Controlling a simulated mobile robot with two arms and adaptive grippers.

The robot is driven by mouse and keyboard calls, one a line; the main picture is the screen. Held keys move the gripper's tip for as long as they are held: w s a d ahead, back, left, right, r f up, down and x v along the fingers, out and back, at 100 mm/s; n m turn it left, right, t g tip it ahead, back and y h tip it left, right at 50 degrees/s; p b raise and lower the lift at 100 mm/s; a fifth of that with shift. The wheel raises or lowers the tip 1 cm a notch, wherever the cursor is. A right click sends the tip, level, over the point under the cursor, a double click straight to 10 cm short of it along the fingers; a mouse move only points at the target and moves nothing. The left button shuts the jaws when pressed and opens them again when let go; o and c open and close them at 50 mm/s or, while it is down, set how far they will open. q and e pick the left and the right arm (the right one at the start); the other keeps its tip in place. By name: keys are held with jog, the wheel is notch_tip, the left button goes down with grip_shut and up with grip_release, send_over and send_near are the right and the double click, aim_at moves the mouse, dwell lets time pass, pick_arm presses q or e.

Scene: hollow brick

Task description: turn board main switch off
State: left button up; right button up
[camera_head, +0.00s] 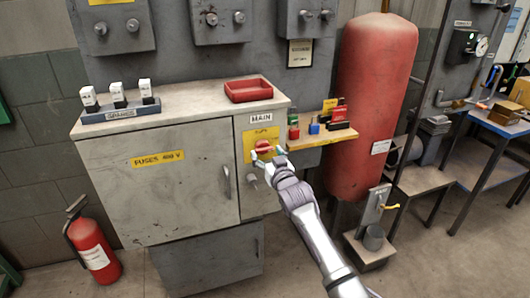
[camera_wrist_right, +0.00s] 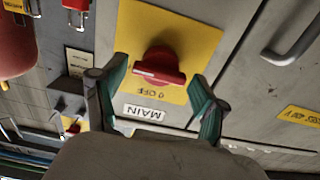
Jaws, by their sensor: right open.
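The red main switch (camera_head: 263,147) sits on a yellow plate (camera_head: 249,141) under the label MAIN (camera_head: 261,118), on the front of the grey cabinet. In the right wrist view the red switch (camera_wrist_right: 160,67) has a bar handle lying roughly parallel to the MAIN label (camera_wrist_right: 145,112). Text reading OFF (camera_wrist_right: 150,94) shows on the plate between handle and label. My right gripper (camera_head: 268,156) is open in front of the switch. In the wrist view its green-tipped fingers (camera_wrist_right: 158,72) stand on either side of the handle, apparently not touching it. My left gripper is not in view.
A wooden shelf (camera_head: 318,139) with small colored items juts out just right of the switch. A red tank (camera_head: 372,110) stands beyond it. A cabinet door handle (camera_head: 227,182) is left of my gripper. A red tray (camera_head: 249,91) and fuses (camera_head: 118,96) are on top.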

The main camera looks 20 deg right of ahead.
jog(key=shift+w+a, duration=0.1)
jog(key=shift+w, duration=0.9)
jog(key=c, duration=0.9)
jog(key=shift+o, duration=0.2)
